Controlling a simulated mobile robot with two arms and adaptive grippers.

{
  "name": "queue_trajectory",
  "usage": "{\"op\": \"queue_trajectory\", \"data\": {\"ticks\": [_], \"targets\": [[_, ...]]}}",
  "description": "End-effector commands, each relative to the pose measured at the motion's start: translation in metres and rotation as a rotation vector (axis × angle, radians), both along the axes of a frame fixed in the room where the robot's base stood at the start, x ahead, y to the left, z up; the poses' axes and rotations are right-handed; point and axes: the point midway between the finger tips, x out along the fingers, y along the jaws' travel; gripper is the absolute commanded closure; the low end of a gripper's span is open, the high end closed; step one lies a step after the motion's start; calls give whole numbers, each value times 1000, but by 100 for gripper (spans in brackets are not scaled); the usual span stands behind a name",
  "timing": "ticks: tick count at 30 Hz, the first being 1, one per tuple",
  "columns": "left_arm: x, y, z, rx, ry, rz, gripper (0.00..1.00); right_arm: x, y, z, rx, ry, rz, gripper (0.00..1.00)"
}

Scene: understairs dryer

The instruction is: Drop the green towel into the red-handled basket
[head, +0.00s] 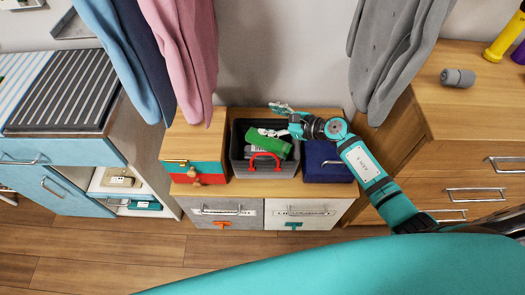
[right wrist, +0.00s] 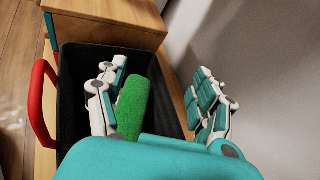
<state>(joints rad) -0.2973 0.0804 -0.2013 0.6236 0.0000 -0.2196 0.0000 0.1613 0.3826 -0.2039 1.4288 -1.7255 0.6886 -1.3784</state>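The black basket with a red handle (head: 238,158) stands on the low wooden cabinet in the head view. Its red handle (right wrist: 37,103) shows at the left in the right wrist view. The rolled green towel (head: 267,143) lies tilted inside the basket; it also shows in the right wrist view (right wrist: 133,104). My right gripper (head: 275,119) is over the basket's back edge, its fingers spread wide. In the right wrist view one finger is beside the towel, and a wide gap separates the towel from the other finger (right wrist: 207,104). My left gripper is out of view.
A wood, teal and red box (head: 195,150) stands left of the basket, and a dark blue box (head: 325,163) stands right of it. Pink (head: 183,55) and grey (head: 390,60) cloths hang above. A grey cylinder (head: 458,77) lies on the right dresser.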

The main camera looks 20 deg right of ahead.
Motion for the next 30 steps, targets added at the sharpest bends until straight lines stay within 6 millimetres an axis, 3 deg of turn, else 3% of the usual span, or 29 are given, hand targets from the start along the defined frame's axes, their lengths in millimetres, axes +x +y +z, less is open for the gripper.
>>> {"op": "queue_trajectory", "data": {"ticks": [9,14,30], "targets": [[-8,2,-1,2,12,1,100,-1,-1,0,-1,1,1,23],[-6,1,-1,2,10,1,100,-9,-10,4,-3,1,-1,23],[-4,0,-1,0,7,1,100,-93,-87,10,-1,4,0,23]]}}
